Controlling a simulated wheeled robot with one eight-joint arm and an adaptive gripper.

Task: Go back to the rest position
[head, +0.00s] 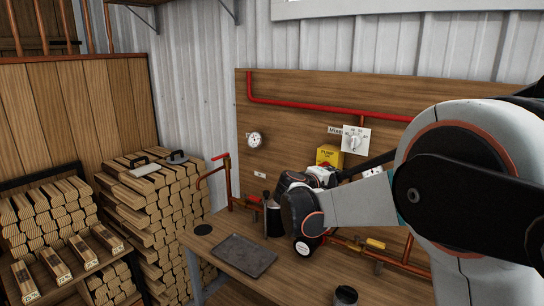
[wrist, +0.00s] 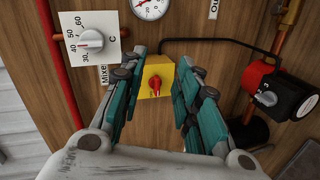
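My gripper (wrist: 160,78) is open and empty in the wrist view, its two teal-padded fingers pointing at the wooden wall panel. A yellow box (wrist: 152,72) with a red knob (wrist: 155,86) shows in the gap between the fingers; I cannot tell whether they touch it. In the head view the arm reaches in from the right towards the panel, just below the yellow box (head: 328,154). There the gripper's fingers are mostly hidden by the wrist.
A white dial (head: 356,140), a gauge (head: 254,140) and red pipes (head: 320,107) are on the panel. A dark tray (head: 245,256) and a dark cup (head: 345,296) are on the workbench (head: 210,253). Stacked firewood (head: 165,215) stands at left. A black-and-red device (wrist: 280,92) is right of the fingers.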

